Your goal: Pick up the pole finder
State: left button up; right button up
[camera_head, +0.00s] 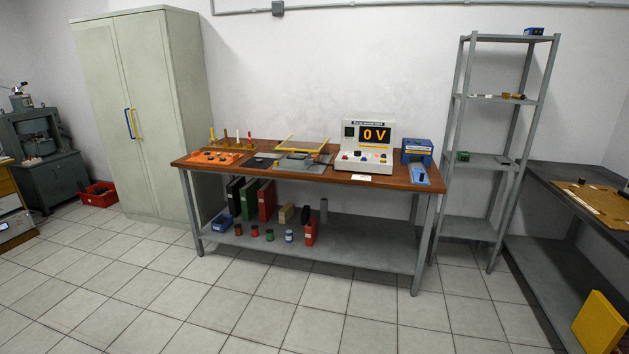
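I cannot single out the pole finder with certainty at this distance. Small items lie on the wooden-topped bench (330,173), among them an orange tray (214,157) with small pieces, upright rods (238,137) behind it, and a flat rig with yellow bars (301,144). A cream meter unit (367,148) there shows "0 V", with a blue device (416,152) to its right. Small pale and brown items (512,96) lie on the metal rack, too small to tell apart. Neither of my grippers is in view.
The bench's lower shelf (350,255) holds binders and jars. A tall cabinet (142,110) stands left, a grey rack (475,228) right of the bench. A dark side table (550,180) and yellow block (598,322) are at right. The tiled floor (250,310) in front is clear.

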aim_at(213, 137)
jog(key=i+l, duration=0.1)
jog(key=i, duration=0.3)
jog(key=i+l+u, duration=0.1)
jog(key=i, duration=0.35)
jog(key=i+l, duration=0.2)
jog(key=i, duration=0.2)
jog(key=i+j+u, duration=0.1)
jog(key=i+u, duration=0.15)
jog(key=u, duration=0.15)
jog(key=i+u, duration=0.5)
jog(key=u, duration=0.25)
jog(key=i+u, duration=0.35)
jog(key=i+j+u, duration=0.1)
jog(key=i+u, duration=0.2)
jog(key=i, duration=0.3)
jog(key=i+u, duration=0.3)
jog(key=i, duration=0.3)
jog(key=i+z, duration=0.3)
jog(key=i, duration=1.65)
jog(key=i+j+z, duration=0.25)
jog(key=i, duration=0.15)
jog(key=i+j+z, duration=0.1)
jog(key=i+z, duration=0.2)
jog(key=i, duration=0.15)
jog(key=i+j+z, duration=0.25)
jog(key=i+j, duration=0.05)
jog(key=i, duration=0.1)
